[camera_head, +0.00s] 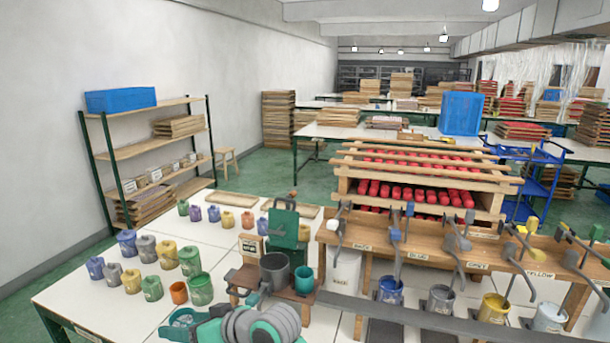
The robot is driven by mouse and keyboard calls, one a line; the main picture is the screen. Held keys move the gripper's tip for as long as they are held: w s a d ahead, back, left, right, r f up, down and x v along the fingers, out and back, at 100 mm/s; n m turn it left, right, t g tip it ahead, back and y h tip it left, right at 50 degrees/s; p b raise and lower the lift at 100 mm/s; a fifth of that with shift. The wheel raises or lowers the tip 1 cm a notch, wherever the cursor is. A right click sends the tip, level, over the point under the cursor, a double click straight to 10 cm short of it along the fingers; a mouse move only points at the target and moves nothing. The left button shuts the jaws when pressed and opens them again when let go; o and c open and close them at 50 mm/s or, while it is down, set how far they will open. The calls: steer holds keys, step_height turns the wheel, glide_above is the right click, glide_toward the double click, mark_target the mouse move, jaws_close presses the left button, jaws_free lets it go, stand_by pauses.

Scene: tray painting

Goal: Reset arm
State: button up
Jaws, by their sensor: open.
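My teal and grey arm is at the bottom centre in the head view. What looks like my gripper (256,296), small and dark grey, is just beyond it, in front of a small wooden stand. It is open, and I see nothing held in it. A dark grey pot (275,273) and a teal cup (304,280) are at this stand, just beyond the gripper. My arm hides part of the near table.
Several paint jars, including a green one (200,290), stand on the white table (110,313) at left. A wooden rack (440,245) with grey hooks and paint buckets is at right. Red items fill a wooden frame (428,158) behind it. A shelf (150,148) stands by the wall.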

steer(key=s+d+f+m+t+h, duration=0.4)
steer(key=s+d+f+m+t, duration=0.3)
steer(key=f, duration=0.3)
steer(key=s+d+f+m+t+h, duration=0.4)
steer(key=s+d+f+m, duration=0.25)
steer(key=s+f, duration=0.3)
steer(key=s+d+n+h, duration=0.2)
steer(key=s+d, duration=0.4)
steer(key=s, duration=0.6)
steer(key=s+d+n+h, duration=0.2)
steer(key=s+d, duration=0.5)
steer(key=s, duration=0.5)
steer(key=shift+f+n+g, duration=0.3)
steer(key=shift+n+g, duration=0.05)
steer(key=shift+g, duration=0.05)
